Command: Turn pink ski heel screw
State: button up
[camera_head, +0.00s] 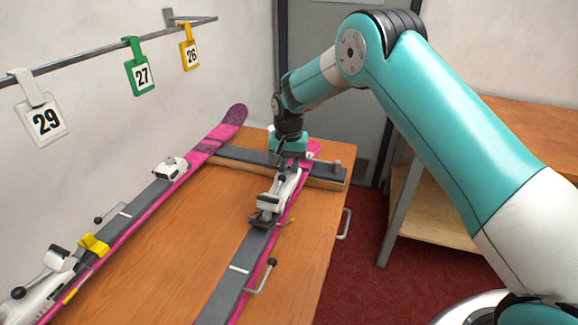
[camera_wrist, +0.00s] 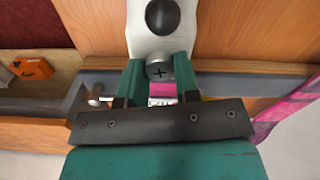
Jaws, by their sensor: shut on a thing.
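Two pink-edged skis lie along the wooden bench; the right ski (camera_head: 245,262) has a white heel piece (camera_head: 282,188) near its far end. In the wrist view the white heel piece (camera_wrist: 160,42) has a dark round knob, and a grey cross-slotted heel screw (camera_wrist: 159,71) faces me. My gripper (camera_head: 289,158) is at the far end of this heel piece. In the wrist view the green fingers of my gripper (camera_wrist: 159,74) stand either side of the screw, shut on it. The screw is hidden in the head view.
A dark-topped crossbar (camera_head: 325,172) runs under the skis' far ends. The left ski (camera_head: 142,205) carries white binding parts and a yellow piece (camera_head: 94,244). Number tags 29 (camera_head: 44,118), 27 (camera_head: 140,75) and 26 (camera_head: 190,56) hang from a wall rail. An orange object (camera_wrist: 33,68) shows beyond the bench.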

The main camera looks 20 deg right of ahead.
aim_at(289, 167)
jog(key=shift+r+m, duration=0.1)
jog(key=shift+m, duration=1.1)
jog(key=o, duration=0.7)
jog(key=shift+c, duration=0.2)
notch_tip(289, 167, up, 17)
jog(key=b, duration=0.2)
jog(key=shift+r, duration=0.2)
